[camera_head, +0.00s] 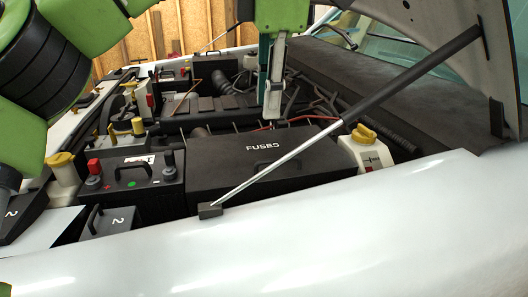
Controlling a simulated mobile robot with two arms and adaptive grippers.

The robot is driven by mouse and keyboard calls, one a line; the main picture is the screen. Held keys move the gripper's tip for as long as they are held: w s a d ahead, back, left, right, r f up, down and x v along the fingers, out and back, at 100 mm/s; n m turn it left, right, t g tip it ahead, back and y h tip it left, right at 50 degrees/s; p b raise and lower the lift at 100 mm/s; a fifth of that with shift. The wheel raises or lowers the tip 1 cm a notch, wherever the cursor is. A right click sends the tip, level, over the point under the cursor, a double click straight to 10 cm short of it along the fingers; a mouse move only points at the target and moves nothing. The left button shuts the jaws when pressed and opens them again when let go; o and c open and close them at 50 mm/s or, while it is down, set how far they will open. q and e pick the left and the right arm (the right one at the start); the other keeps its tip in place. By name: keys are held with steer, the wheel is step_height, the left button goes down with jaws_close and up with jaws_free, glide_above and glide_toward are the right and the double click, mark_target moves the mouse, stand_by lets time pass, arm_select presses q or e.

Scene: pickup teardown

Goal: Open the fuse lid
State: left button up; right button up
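The fuse lid (225,166) is a dark flat cover marked FUSES in the middle of the engine bay. It lies flat on its box and looks closed. A small dark loop handle (262,166) shows at its front edge, close to the hood strut. My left gripper (272,112) points down, with its pale fingers just behind the back edge of the lid in the picture. I see the fingers nearly edge-on, so I cannot tell whether they are open or how far they are from the lid. My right gripper is not in view.
A hood strut (345,122) slants across the lid's front right. A white reservoir (365,153) with a yellow cap stands right. The pale fender (330,225) fills the front.

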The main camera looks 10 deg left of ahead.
mark_target(265, 162)
arm_select(q)
steer(key=f, duration=0.4)
steer(key=w+f, duration=0.1)
steer(key=f, duration=0.2)
steer(key=w+a+f, duration=0.1)
steer(key=f, duration=0.3)
steer(key=shift+f+p, duration=0.3)
steer(key=shift+p, duration=0.05)
jaws_close()
